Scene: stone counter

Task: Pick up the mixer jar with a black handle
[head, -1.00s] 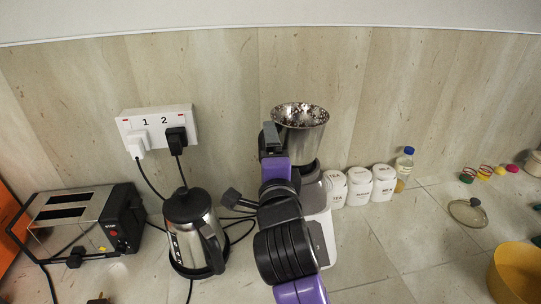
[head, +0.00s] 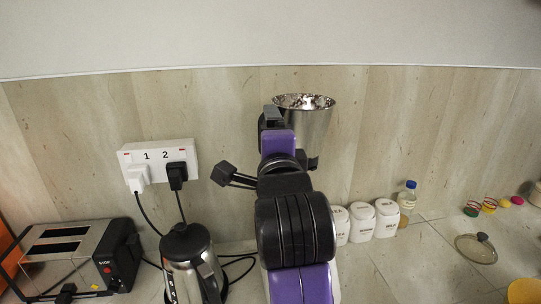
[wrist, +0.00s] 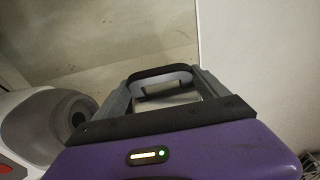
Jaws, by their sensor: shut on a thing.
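The mixer jar (head: 318,128) is a silver metal cup with an open top, near the back wall in the head view. My purple and black gripper (head: 272,118) is at the left side of the jar, shut on its black handle. In the wrist view the black handle (wrist: 163,75) lies between the two grey fingers. A white and grey mixer base (wrist: 45,125) shows at the left of the wrist view, apart from the handle.
A steel kettle (head: 188,262) and a toaster (head: 68,258) stand to the left, below a wall socket (head: 160,160) with cords. White canisters (head: 362,222) and a blue-capped bottle (head: 407,200) stand to the right. A glass lid (head: 476,248) lies farther right.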

